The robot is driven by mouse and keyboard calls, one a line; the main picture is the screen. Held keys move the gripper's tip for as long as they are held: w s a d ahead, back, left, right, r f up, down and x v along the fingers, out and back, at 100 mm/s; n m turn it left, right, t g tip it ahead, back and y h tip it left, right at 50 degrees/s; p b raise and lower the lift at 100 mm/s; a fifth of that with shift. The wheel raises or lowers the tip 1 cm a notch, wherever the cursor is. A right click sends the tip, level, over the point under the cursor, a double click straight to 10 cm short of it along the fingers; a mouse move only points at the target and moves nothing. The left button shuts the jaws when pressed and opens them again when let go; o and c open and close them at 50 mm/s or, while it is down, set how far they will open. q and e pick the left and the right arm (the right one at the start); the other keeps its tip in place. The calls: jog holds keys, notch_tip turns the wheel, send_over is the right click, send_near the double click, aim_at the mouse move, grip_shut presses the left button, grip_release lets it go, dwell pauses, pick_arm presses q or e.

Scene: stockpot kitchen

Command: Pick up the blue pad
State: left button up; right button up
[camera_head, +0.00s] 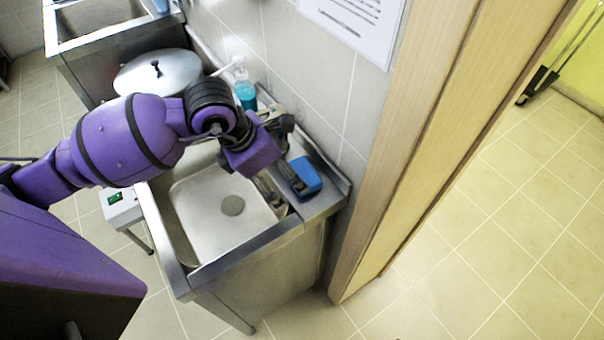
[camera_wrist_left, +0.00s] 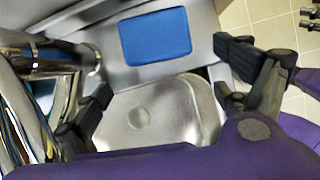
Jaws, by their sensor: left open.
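The blue pad (camera_head: 308,176) lies flat on the steel ledge at the right side of the sink in the head view. In the left wrist view the blue pad (camera_wrist_left: 155,36) is a blue rectangle at the top middle, fully visible. My left gripper (camera_head: 283,152) is over the sink's right edge, just left of the pad, and its fingers are partly hidden by its purple body. In the left wrist view my left gripper (camera_wrist_left: 163,76) has its fingers wide apart with nothing between them.
The steel sink basin (camera_head: 215,205) lies below my left arm. A metal tap (camera_wrist_left: 60,60) stands close to the left finger in the wrist view. A bottle of blue liquid (camera_head: 245,92) is by the tiled wall. A wooden door frame (camera_head: 400,150) rises right of the sink.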

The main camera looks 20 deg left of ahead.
aim_at(301, 172)
pick_arm(q)
jog(key=w+d, duration=0.2)
jog(key=shift+w+d+r, duration=0.15)
jog(key=shift+w+d, duration=0.2)
jog(key=shift+d, duration=0.05)
jog(key=x, duration=0.2)
jog(key=shift+w+d+f, duration=0.1)
jog(key=shift+f, duration=0.25)
jog(key=shift+w+f, duration=0.1)
jog(key=shift+f, duration=0.25)
jog(key=c, duration=1.2)
jog(key=shift+r, duration=0.15)
